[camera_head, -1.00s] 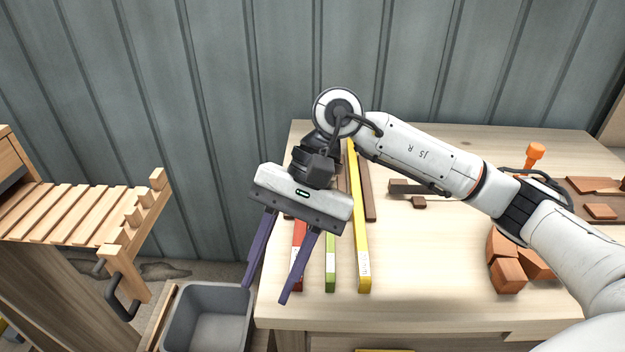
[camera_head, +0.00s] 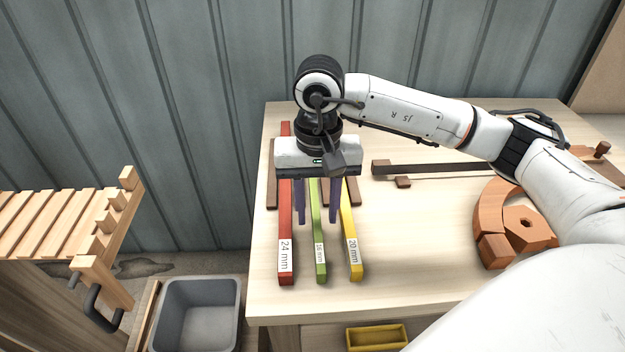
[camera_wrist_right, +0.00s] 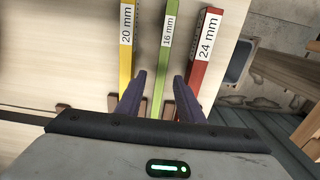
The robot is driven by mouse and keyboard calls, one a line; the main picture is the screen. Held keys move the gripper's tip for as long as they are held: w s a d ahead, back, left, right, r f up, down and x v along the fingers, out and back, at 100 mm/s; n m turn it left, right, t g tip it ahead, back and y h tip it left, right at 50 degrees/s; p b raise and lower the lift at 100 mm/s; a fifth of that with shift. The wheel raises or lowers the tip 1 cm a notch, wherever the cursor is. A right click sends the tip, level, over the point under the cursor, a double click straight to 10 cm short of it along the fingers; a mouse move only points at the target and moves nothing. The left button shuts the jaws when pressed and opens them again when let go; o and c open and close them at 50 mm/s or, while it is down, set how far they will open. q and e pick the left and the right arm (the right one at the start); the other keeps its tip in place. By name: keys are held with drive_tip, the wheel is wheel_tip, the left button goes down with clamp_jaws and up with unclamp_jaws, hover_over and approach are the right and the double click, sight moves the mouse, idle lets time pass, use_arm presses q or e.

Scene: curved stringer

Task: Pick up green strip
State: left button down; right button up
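The green strip (camera_head: 320,255), labelled 16 mm, lies on the workbench between the red strip (camera_head: 285,235), labelled 24 mm, and the yellow strip (camera_head: 352,245), labelled 20 mm. My right gripper (camera_head: 317,218) is open above the strips, its purple fingers pointing down on either side of the green strip. In the right wrist view the green strip (camera_wrist_right: 163,60) runs between the two open fingers (camera_wrist_right: 160,80), apart from both. The far part of the green strip is hidden behind my gripper. My left gripper is not in view.
Brown wooden blocks lie under or beside the strips. A dark bar (camera_head: 440,169) and orange-brown curved pieces (camera_head: 490,215) lie on the right of the workbench (camera_head: 420,250). A grey bin (camera_head: 197,315) stands below the bench's left side, near a slatted wooden rack (camera_head: 60,215).

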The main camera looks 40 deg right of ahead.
wheel_tip(320, 180, down, 2)
drive_tip(key=shift+c, duration=0.2)
clamp_jaws()
